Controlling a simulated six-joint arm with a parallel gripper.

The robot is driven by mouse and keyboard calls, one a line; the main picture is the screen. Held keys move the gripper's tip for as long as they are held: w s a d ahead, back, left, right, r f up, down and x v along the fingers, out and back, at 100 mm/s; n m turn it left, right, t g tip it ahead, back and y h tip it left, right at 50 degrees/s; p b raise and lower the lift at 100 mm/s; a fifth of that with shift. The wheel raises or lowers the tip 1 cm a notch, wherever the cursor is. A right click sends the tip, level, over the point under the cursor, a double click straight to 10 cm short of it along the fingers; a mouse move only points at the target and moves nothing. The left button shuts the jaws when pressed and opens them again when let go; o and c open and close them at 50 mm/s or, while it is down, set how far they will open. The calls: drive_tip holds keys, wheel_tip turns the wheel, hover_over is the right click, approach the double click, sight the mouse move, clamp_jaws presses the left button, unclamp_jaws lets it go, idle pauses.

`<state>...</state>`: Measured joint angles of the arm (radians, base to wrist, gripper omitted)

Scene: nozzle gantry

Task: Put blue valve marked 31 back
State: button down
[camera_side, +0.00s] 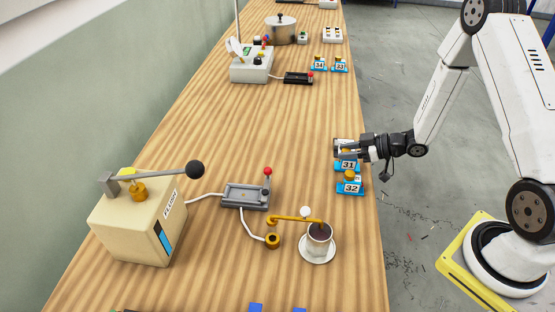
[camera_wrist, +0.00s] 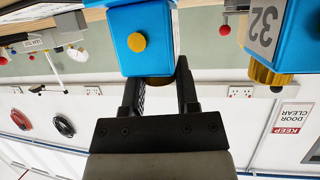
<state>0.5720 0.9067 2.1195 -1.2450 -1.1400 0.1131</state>
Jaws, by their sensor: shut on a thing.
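The blue valve marked 31 (camera_side: 348,166) is at the right edge of the wooden bench in the side view, just behind the blue valve marked 32 (camera_side: 351,188). My gripper (camera_side: 346,151) reaches in from the right, level, over the top of valve 31 and hides its knob. In the upside-down wrist view, my gripper (camera_wrist: 161,82) is shut on the brass knob of a blue block (camera_wrist: 140,22), with a round brass spot on its face. Its number is not visible there. Valve 32 (camera_wrist: 265,25) shows beside it. I cannot tell whether valve 31 touches the bench.
A beige box with a lever (camera_side: 135,225), a grey switch unit (camera_side: 245,196) and a cup on a saucer (camera_side: 318,252) stand nearer. Valves marked 34 (camera_side: 319,65) and 23 (camera_side: 340,66) are far back. The bench middle (camera_side: 270,125) is clear.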

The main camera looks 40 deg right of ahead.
drive_tip(key=shift+f, duration=0.2)
drive_tip(key=shift+c, duration=1.8)
unclamp_jaws()
drive_tip(key=shift+r, duration=0.1)
drive_tip(key=shift+r, duration=0.1)
drive_tip(key=v, duration=1.2)
drive_tip(key=shift+w, duration=0.1)
